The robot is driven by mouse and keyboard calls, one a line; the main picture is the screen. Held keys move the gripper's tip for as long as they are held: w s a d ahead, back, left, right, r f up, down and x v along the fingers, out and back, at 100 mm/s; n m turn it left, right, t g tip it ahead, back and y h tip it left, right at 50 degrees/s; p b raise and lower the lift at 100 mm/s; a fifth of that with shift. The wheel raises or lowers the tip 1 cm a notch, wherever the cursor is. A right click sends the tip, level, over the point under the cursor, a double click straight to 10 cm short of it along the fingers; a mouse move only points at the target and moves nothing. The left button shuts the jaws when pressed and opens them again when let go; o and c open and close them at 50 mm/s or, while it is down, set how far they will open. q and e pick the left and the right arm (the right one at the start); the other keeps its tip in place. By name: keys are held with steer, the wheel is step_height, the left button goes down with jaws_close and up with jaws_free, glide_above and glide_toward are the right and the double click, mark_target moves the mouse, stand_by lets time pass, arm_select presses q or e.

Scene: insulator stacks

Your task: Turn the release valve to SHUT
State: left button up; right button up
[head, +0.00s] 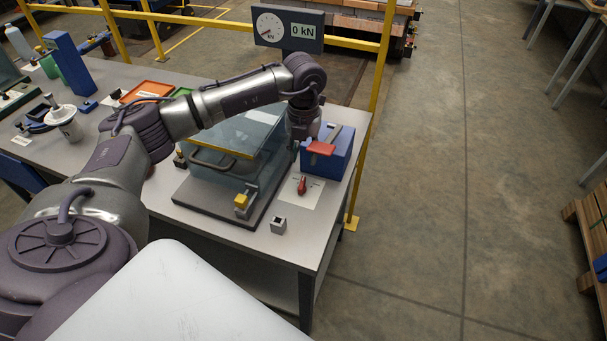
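A small red handle (302,186), which looks like the release valve, sits on a white label plate (298,201) near the table's right edge. The print on the plate is too small to read, so I cannot tell which marking the handle points to. Behind it stands a blue box (341,160) with a red piece (320,148) and a grey bar on top. My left gripper (294,152) points down just left of the blue box, above and behind the red handle and apart from it. Its fingers are small and partly hidden, so their opening is unclear. My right gripper is out of view.
A clear-walled test box (232,178) with a yellow latch (241,201) stands left of the plate. A small grey block (278,226) sits in front. A gauge panel reading 0 kN (288,28) rises behind, by a yellow rail (385,50). Floor right of the table is clear.

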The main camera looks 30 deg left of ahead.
mark_target(304, 178)
arm_select(q)
step_height(304, 178, down, 8)
steer(key=shift+f+p, duration=0.2)
steer(key=shift+p, duration=0.25)
jaws_close()
